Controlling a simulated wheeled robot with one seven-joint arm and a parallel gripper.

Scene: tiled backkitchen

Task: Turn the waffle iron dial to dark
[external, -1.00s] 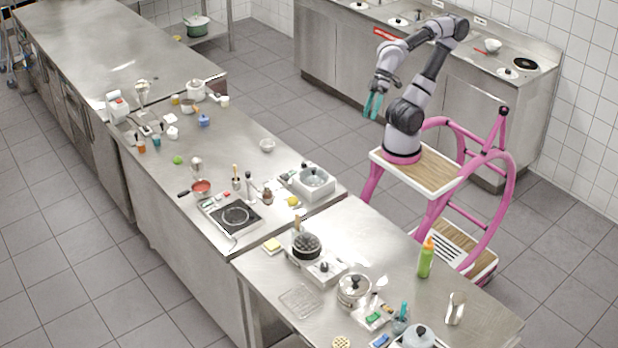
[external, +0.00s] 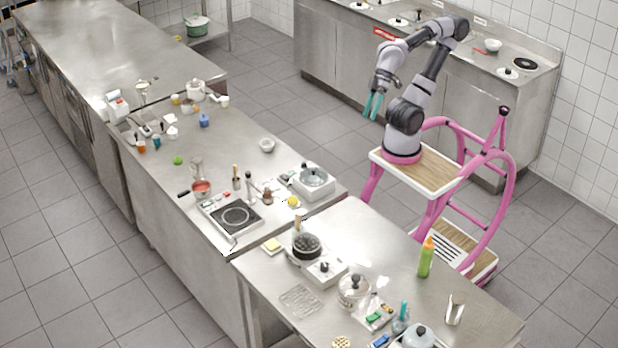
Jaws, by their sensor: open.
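The waffle iron (external: 306,245) stands on the near steel table, its dark round grid plate showing. A light box with a dark knob, which looks like its dial (external: 323,266), sits at its front right. The dial's setting is too small to read. My gripper (external: 373,106) has teal fingers pointing down, spread apart and empty. It hangs in the air over the floor, beyond the tables and well apart from the waffle iron.
A green bottle (external: 426,258) stands to the right. A hot plate (external: 235,217) is on the adjoining counter. The table's far side has bare room.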

